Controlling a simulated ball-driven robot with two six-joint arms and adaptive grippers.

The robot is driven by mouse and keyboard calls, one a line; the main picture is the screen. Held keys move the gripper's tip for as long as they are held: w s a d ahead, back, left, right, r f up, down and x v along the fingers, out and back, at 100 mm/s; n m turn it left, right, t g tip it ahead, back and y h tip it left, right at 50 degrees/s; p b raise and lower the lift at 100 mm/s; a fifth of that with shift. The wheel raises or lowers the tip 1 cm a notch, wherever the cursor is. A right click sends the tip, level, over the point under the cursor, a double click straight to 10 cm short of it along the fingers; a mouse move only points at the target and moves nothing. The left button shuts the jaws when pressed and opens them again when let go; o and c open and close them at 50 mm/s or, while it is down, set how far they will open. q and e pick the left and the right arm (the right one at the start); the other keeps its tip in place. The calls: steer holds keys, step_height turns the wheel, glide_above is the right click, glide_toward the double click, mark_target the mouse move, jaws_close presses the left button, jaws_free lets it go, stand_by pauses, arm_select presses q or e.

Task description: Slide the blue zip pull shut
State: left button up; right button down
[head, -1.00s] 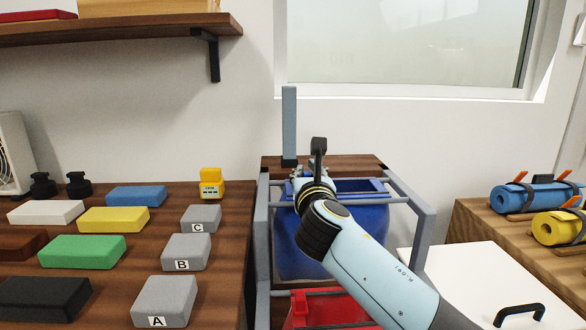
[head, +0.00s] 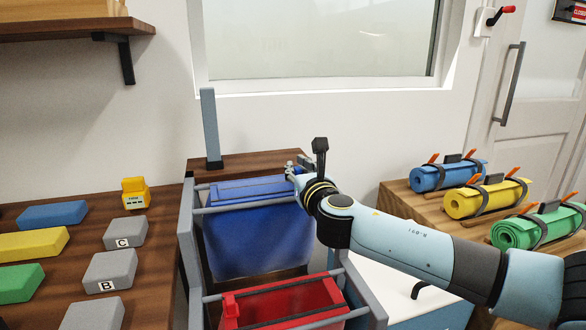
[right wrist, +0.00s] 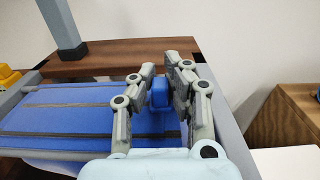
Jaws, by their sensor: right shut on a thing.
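The blue bag (head: 255,240) hangs in a grey frame, its long flat top showing. In the right wrist view its top (right wrist: 60,122) has dark lines running along it. The blue zip pull (right wrist: 158,93) stands at the right end of this top, between my right fingers. My right gripper (right wrist: 160,88) is shut on the pull, a finger on each side. In the head view the right gripper (head: 295,168) is at the bag's back right corner, and the pull is mostly hidden there. My left gripper is out of view.
A red bag (head: 290,303) hangs in front, below the blue one. A grey post (head: 210,125) stands behind at left. Coloured blocks lie on the left counter (head: 150,240). Rolled mats, including a yellow one (head: 487,198), lie on the right bench.

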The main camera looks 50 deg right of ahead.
steer(key=shift+d+f, duration=0.1)
steer(key=c, duration=1.3)
jaws_free()
steer(key=shift+s+d, duration=0.15)
steer(key=shift+s, duration=0.05)
steer(key=shift+s, duration=0.1)
steer(key=v, duration=1.2)
steer(key=shift+w, duration=0.2)
